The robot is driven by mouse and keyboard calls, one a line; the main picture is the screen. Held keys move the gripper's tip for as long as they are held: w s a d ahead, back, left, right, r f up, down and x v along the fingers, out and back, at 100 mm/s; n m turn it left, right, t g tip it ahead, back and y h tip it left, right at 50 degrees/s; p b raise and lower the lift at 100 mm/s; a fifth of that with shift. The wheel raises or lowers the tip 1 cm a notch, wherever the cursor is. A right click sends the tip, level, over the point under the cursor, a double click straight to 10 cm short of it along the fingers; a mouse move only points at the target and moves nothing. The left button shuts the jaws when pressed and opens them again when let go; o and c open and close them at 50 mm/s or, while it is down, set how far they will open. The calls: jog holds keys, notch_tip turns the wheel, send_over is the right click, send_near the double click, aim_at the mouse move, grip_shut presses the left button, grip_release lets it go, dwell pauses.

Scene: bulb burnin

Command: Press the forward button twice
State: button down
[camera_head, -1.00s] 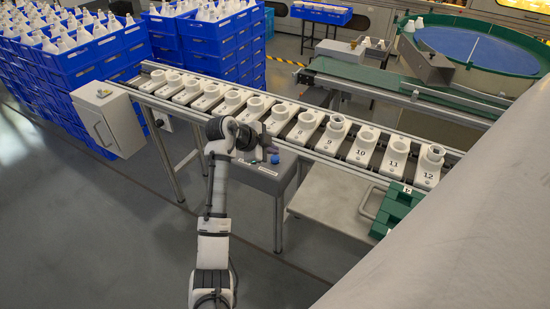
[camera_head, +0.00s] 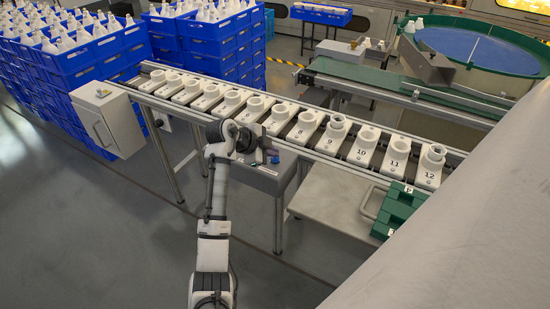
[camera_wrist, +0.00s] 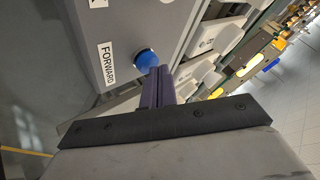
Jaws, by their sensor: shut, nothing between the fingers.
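The forward button is a round blue button (camera_wrist: 146,59) on a grey control box, beside a white label reading FORWARD (camera_wrist: 107,63) in the wrist view. In the head view the blue button (camera_head: 275,160) shows small on the grey box (camera_head: 262,181) at the front of the rack. My gripper (camera_wrist: 159,72) has its two purple fingers together, with nothing between them. The fingertips are right beside the blue button's edge in the wrist view; I cannot tell whether they touch it. In the head view my gripper (camera_head: 263,146) is over the box, partly hiding it.
A rack with numbered white sockets (camera_head: 367,142) runs behind the box. A light grey cabinet (camera_head: 108,118) hangs at its left end. Green bins (camera_head: 400,208) stand at the right, and stacked blue crates (camera_head: 215,45) behind. The floor in front is clear.

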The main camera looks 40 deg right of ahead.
aim_at(272, 159)
jog(key=shift+f, duration=0.3)
dwell(0.5)
jog(key=shift+r+p, duration=0.35)
jog(key=shift+r, duration=0.6)
jog(key=shift+r+p, duration=1.5)
jog(key=shift+r, duration=1)
